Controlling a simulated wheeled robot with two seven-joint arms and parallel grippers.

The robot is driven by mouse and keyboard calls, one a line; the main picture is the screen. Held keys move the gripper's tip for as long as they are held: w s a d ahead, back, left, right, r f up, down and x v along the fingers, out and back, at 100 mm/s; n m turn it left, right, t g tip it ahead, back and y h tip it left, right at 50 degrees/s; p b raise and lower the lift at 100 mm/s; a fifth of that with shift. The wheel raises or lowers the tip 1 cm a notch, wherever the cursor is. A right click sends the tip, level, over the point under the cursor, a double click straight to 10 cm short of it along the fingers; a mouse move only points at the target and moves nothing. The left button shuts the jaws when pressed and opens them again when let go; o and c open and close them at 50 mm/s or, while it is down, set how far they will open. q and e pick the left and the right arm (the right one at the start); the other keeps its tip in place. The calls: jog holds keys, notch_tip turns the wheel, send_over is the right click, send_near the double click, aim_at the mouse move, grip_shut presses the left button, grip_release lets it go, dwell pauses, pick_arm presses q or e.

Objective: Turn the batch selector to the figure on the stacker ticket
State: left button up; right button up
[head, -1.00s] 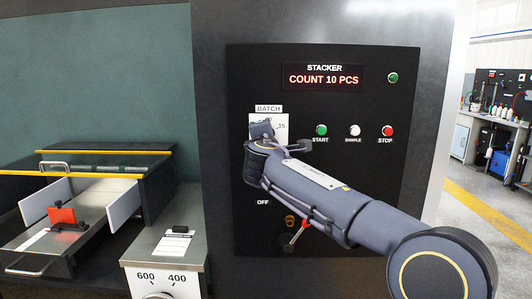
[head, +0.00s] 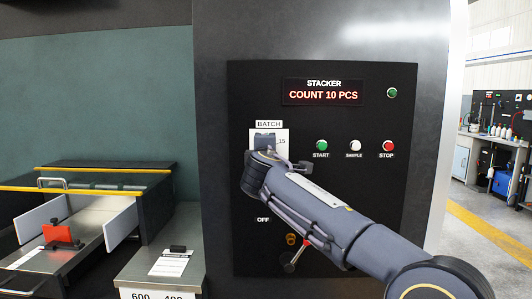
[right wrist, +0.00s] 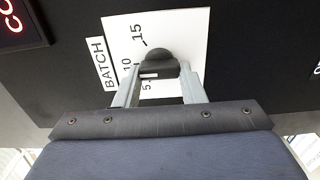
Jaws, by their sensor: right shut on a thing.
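The batch selector is a dark knob (right wrist: 155,62) on a white dial plate (right wrist: 185,30) marked 5, 10 and 15. My right gripper (right wrist: 157,77) has its two fingers on either side of the knob, shut on it. A small white mark shows on the knob, but which figure it points to is unclear. In the head view my right gripper (head: 265,141) covers most of the dial plate (head: 282,141); 15 shows beside it. The display (head: 323,95) reads COUNT 10 PCS. A white ticket (head: 171,263) lies clipped on the left counter, its print too small to read. My left gripper is out of view.
START (head: 321,146), SAMPLE (head: 355,146) and STOP (head: 387,146) buttons sit right of the dial. A red-handled lever (head: 298,254) is below my right forearm. A tray with a red piece (head: 57,233) stands at left. The space before the left counter looks clear.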

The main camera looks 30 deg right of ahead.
jog(key=o, duration=1)
jog(key=b+v, duration=0.2)
jog(key=v, duration=0.6)
jog(key=shift+d, duration=0.1)
